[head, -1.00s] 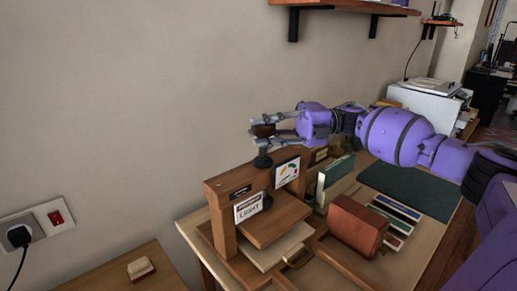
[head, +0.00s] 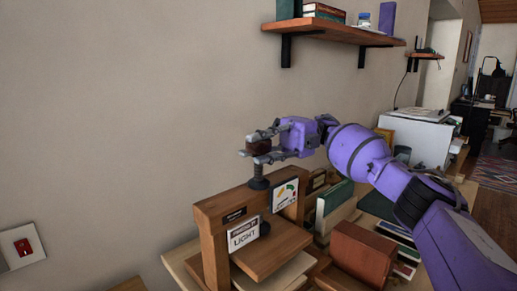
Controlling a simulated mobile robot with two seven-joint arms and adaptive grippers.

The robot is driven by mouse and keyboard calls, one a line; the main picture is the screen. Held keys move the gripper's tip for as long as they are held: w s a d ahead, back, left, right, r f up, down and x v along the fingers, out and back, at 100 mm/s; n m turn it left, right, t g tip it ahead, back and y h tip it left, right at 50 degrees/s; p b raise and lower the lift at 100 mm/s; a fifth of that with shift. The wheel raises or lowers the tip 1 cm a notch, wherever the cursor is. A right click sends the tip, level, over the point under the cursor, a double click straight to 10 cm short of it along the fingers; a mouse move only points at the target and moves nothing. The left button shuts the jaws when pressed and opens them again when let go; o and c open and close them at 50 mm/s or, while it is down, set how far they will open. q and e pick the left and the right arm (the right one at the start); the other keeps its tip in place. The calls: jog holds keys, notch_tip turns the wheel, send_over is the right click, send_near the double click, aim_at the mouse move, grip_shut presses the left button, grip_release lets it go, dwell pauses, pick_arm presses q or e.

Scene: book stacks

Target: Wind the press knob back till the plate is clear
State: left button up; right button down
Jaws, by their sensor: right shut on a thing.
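The wooden press (head: 213,250) stands on the table at lower centre, cut by the bottom edge. My right gripper (head: 258,149) comes in from the right and is shut on the knob, one finger on each side. The wooden plate (head: 268,250) lies below the beam, over a pale block (head: 286,273). I cannot tell whether plate and block touch. A "LIGHT" sign (head: 243,235) and a coloured gauge card (head: 285,195) are on the press front. My left gripper is out of view.
A reddish-brown book (head: 362,255) and a green upright book (head: 336,200) stand right of the press, close under my right arm. A wall shelf (head: 335,32) hangs above. A white machine (head: 415,137) is farther back.

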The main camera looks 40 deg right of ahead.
jog(key=shift+s+a+f, duration=0.1)
jog(key=shift+a+f, duration=0.05)
jog(key=shift+f, duration=0.6)
jog(key=c, duration=1.5)
grip_release()
jog(key=shift+c, duration=0.2)
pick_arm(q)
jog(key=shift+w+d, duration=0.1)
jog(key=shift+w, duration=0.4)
pick_arm(e)
jog(key=shift+r, duration=0.2)
jog(key=shift+r, duration=0.1)
